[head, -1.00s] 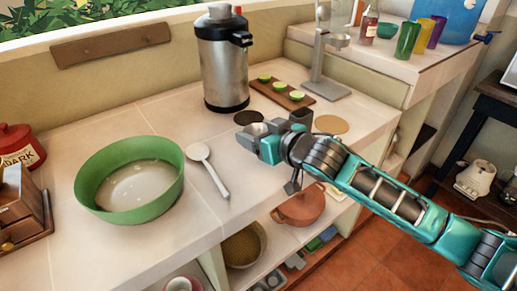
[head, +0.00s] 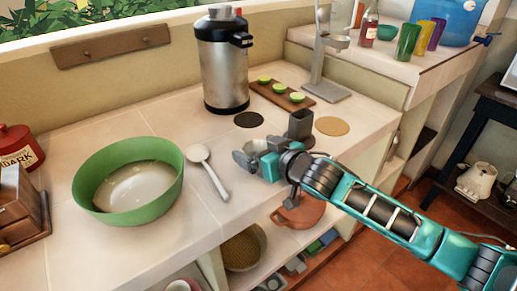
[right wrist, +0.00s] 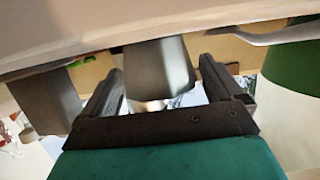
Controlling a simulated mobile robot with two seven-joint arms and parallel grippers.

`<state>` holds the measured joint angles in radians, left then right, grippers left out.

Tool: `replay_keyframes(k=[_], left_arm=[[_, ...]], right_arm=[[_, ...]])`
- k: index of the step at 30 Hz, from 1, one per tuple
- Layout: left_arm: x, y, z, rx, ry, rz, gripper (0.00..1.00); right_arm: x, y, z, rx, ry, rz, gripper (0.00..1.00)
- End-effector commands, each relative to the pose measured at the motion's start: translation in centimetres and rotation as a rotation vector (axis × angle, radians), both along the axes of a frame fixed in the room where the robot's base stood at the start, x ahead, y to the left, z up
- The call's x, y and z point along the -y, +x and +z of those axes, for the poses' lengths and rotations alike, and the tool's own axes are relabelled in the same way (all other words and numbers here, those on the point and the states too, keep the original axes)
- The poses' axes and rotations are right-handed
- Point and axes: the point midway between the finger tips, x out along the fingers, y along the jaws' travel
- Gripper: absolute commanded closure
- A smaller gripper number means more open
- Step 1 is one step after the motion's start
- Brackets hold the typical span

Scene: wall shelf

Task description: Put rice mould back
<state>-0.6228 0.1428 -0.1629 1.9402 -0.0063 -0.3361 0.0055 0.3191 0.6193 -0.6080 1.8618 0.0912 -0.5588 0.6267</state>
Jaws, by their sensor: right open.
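A dark grey, square-mouthed cup, which looks like the rice mould (head: 301,124), stands upright on the counter near its front edge. My right gripper (head: 246,156) is open and empty, just left of the mould and nearer the front edge, apart from it. In the right wrist view its two fingers (right wrist: 160,98) are spread with nothing clamped. A grey block, probably the mould, stands at the left of that view (right wrist: 48,100). A grey tapered shape (right wrist: 158,68) shows beyond the fingers; I cannot tell surely what it is. My left gripper is out of view.
A dark round mat (head: 248,120) and a tan round mat (head: 332,126) flank the mould. A wooden board (head: 268,92) with green items and a steel urn (head: 222,70) stand behind. A spoon (head: 212,175) and green bowl (head: 90,185) lie left. Open shelves are below.

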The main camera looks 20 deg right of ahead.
Motion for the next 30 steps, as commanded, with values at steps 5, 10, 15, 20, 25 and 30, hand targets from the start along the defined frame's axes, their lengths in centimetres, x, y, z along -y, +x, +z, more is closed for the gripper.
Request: replay_keyframes(k=[5, 10, 15, 20, 25, 30], left_arm=[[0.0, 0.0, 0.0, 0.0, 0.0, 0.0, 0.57], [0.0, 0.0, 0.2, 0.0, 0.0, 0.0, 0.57], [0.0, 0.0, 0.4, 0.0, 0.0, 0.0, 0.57], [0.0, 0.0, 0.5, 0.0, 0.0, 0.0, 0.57], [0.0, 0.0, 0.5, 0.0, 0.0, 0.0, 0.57], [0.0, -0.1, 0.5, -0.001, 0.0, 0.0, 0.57]], right_arm=[[0.0, 0.0, 0.1, 0.0, -0.001, 0.0, 0.07], [0.3, -0.8, 0.5, -0.002, -0.001, -0.001, 0.07], [1.3, -3.5, 1.3, -0.003, -0.002, 0.001, 0.07], [2.3, -6.4, 2.2, -0.004, -0.001, 0.0, 0.07], [3.2, -8.8, 3.0, -0.003, -0.001, 0.0, 0.07], [3.8, -10.2, 3.5, -0.001, -0.001, -0.001, 0.07]])
